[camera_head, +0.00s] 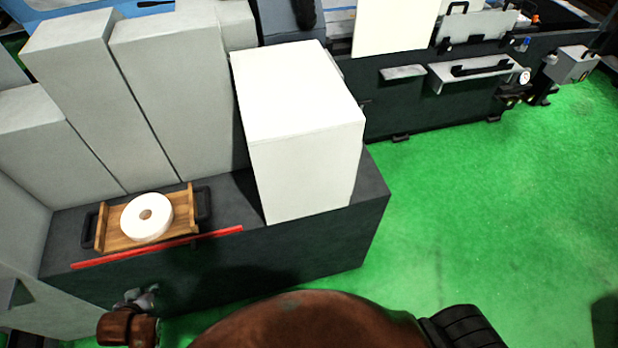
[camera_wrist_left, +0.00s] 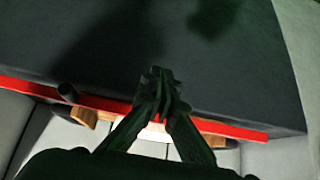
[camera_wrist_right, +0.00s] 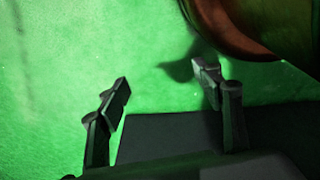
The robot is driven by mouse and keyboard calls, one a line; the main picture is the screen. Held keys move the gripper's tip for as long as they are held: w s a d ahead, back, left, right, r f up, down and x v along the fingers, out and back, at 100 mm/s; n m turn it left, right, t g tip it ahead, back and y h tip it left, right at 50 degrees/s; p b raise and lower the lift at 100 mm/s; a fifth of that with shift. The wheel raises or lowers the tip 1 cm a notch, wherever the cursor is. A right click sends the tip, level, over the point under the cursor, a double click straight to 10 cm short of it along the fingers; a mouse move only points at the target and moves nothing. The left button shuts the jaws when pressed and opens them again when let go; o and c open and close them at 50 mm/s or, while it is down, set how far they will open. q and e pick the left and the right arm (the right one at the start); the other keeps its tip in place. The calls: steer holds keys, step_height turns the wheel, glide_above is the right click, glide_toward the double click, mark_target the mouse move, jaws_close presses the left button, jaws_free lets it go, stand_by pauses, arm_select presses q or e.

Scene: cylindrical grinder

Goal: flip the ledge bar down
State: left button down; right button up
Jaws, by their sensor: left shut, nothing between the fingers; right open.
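The red ledge bar (camera_head: 160,248) runs along the top front edge of the dark machine base, in front of the wooden tray. It also crosses the left wrist view (camera_wrist_left: 240,131). My left gripper (camera_head: 142,297) is low in front of the dark front face, below the left part of the bar. In the left wrist view its fingers (camera_wrist_left: 158,92) are closed together with nothing between them and overlap the bar's line. I cannot tell whether they touch it. My right gripper (camera_wrist_right: 165,83) is open and empty, above green floor in the right wrist view.
A wooden tray (camera_head: 181,211) with dark handles holds a white grinding wheel (camera_head: 133,224) just behind the bar. A large white block (camera_head: 300,130) stands right of it on the base (camera_head: 372,190). Green floor (camera_head: 480,220) is open at the right.

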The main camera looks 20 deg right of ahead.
arm_select(q)
steer(key=w+a+r+p, duration=0.1)
steer(key=w+r+p, duration=0.2)
steer(key=r, duration=0.4)
steer(key=w+a+r+t+p, duration=0.1)
steer(key=w+r+p, duration=0.2)
steer(key=r, duration=0.5)
steer(key=shift+a+p, duration=0.15)
steer(key=shift+p, duration=0.6)
arm_select(e)
steer(key=s+d+r, duration=0.1)
steer(key=s+r, duration=0.4)
steer(key=s, duration=0.2)
steer(key=shift+d+r, duration=0.2)
steer(key=shift+d, duration=0.2)
arm_select(q)
steer(key=shift+w+f, duration=0.15)
steer(key=shift+w, duration=0.05)
glide_above(141, 250)
steer(key=s+d, duration=0.1)
steer(key=s, duration=0.1)
step_height(141, 250, down, 7)
steer(key=shift+w+d+f+p, duration=0.15)
steer(key=shift+f+p, duration=0.25)
steer(key=shift+f, duration=1.6)
arm_select(e)
steer(key=shift+r, duration=0.4)
